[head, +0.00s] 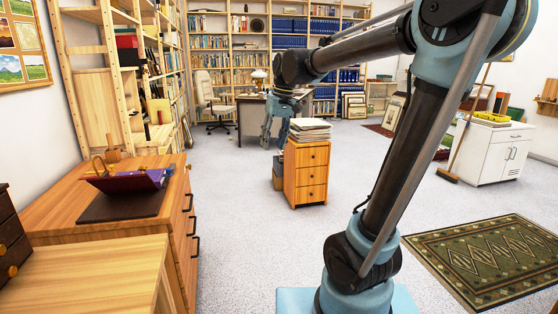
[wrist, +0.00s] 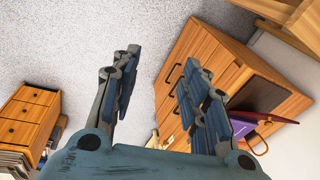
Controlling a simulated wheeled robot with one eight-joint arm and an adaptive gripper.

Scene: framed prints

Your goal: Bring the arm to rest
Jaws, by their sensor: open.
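My gripper (head: 272,128) hangs in mid-air at the end of my raised arm, in the middle of the head view. In the wrist view my gripper (wrist: 157,82) has its two fingers spread apart, with only the grey floor and part of a wooden cabinet showing between and beyond them. It holds nothing. In the head view it appears just left of the small drawer unit (head: 308,175) with a stack of papers (head: 309,129) on top. I cannot tell its exact distance from that unit.
A wooden cabinet (head: 184,215) at the left bears a dark mat (head: 118,207) and a purple book (head: 135,181). A desk, chair (head: 211,98) and bookshelves stand behind. A white cabinet (head: 488,152), broom (head: 448,175) and green rug (head: 485,255) are at right. Grey floor between is clear.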

